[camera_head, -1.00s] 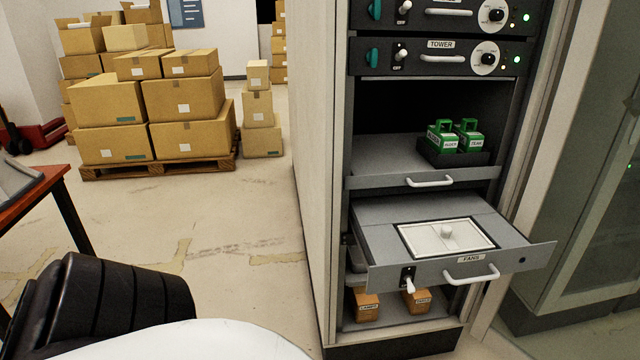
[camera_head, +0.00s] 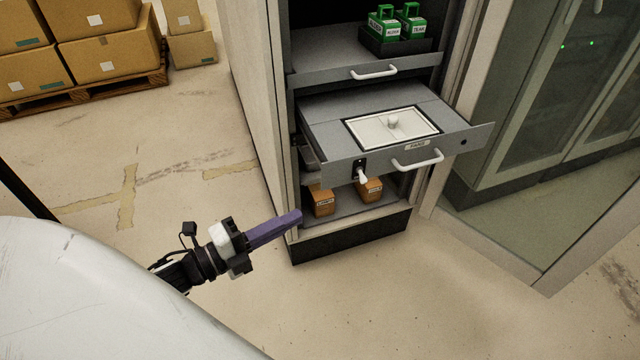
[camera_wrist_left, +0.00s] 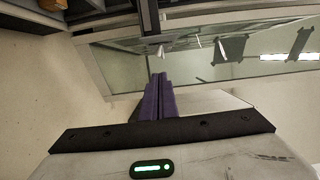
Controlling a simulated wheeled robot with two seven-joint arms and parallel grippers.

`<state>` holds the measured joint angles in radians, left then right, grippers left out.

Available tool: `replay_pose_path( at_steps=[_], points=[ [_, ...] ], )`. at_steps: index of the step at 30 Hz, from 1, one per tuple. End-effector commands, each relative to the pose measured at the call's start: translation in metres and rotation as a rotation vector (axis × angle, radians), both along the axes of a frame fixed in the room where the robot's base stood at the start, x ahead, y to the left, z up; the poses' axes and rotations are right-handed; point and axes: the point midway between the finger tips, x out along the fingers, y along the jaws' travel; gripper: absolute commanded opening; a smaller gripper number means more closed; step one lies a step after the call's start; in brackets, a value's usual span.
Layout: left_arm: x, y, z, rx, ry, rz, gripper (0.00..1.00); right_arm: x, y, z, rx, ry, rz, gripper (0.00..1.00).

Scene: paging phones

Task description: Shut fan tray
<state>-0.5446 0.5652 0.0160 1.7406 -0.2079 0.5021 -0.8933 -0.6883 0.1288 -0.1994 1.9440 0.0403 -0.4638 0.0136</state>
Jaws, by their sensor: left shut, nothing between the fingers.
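The fan tray (camera_head: 322,147) is a grey drawer pulled out of the rack, with a white lidded panel (camera_head: 415,126) on top. Its front carries a white handle (camera_head: 418,161), a small label and a white toggle switch (camera_head: 362,175). My left gripper (camera_head: 298,216) is shut and empty, its purple fingers pointing right, in front of the rack's lower left corner and apart from the tray in the picture. Its purple fingers also show in the left wrist view (camera_wrist_left: 158,98). My right gripper is in no view.
Above is a shelf with a handle (camera_head: 374,72) and green canisters (camera_head: 384,25) in a dark holder. Below the tray are orange boxes (camera_head: 322,201). A glass-fronted cabinet (camera_head: 530,130) stands at right. Cardboard boxes (camera_head: 110,45) sit on a pallet at back left. The floor in front is clear.

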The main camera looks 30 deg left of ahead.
Motion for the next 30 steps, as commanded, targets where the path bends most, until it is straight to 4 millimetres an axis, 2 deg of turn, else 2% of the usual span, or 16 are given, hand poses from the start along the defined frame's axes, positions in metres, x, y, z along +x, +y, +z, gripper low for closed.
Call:
replay_pose_path(
  at_steps=[5,16,24,30],
  points=[
    [0.021,-0.009,0.004,0.009,-0.015,-0.008,0.0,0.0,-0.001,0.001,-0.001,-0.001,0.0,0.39],
    [0.09,-0.04,0.003,0.005,-0.011,-0.005,0.0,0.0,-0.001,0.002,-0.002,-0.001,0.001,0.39],
    [0.111,-0.013,0.001,0.007,-0.006,-0.004,0.0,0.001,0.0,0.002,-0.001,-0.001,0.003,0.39],
    [0.114,-0.008,0.001,0.005,-0.008,-0.005,0.0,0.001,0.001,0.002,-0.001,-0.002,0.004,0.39]
  ],
)
